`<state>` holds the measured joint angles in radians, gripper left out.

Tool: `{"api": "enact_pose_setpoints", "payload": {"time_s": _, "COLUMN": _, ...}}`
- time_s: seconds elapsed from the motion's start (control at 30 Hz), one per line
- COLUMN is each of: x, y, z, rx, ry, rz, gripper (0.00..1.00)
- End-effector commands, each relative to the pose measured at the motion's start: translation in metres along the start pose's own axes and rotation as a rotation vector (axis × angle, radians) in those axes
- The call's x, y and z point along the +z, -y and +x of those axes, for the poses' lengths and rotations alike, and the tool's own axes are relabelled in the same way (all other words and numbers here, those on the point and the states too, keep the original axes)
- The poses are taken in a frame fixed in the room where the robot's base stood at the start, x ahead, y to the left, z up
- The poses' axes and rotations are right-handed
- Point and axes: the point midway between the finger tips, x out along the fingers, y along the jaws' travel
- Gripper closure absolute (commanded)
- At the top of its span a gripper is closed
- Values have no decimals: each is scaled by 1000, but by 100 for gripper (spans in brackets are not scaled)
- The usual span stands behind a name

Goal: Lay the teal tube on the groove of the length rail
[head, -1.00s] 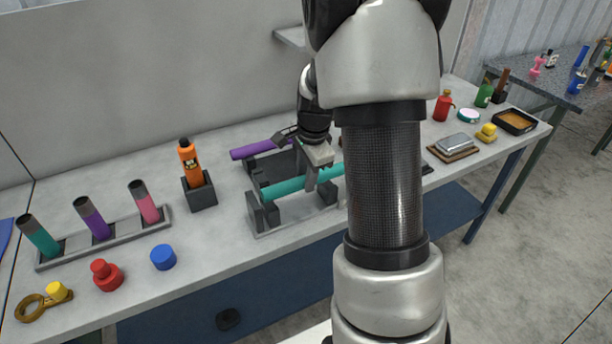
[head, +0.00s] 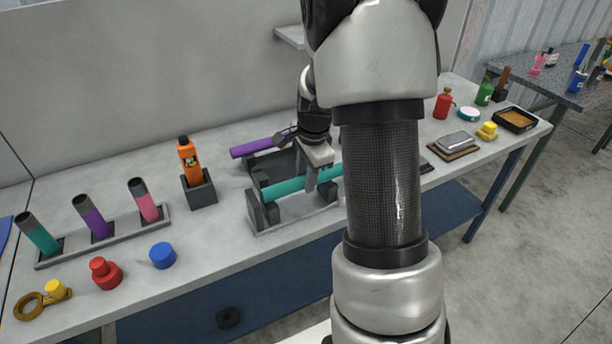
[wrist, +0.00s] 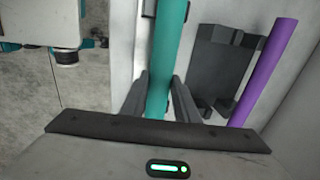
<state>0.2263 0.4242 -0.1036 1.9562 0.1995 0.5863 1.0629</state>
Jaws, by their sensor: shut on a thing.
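The long teal tube (head: 288,186) lies level along the grey rail (head: 284,223) near the middle of the table. Its left end is at the rail's dark upright block; its right part passes behind my arm. My gripper (head: 312,184) is above the rail, shut on the tube. In the wrist view the teal tube (wrist: 163,60) runs between the two fingers of my gripper (wrist: 160,95). I cannot tell whether the tube touches the bottom of the groove.
A purple tube (head: 250,148) lies on a dark stand behind the rail; it also shows in the wrist view (wrist: 262,75). An orange bottle (head: 188,160) stands in a holder to the left. A rack (head: 105,238) holds three short tubes. A blue cap (head: 162,256) lies in front.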

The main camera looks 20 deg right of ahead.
Motion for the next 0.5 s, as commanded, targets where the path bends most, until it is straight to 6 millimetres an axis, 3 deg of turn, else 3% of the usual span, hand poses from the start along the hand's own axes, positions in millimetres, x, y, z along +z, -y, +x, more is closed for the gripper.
{"api": "enact_pose_setpoints", "payload": {"time_s": 0.5, "x": 0, "y": -2, "z": 10, "rx": -1, "ry": 0, "rz": 0, "gripper": 100}}
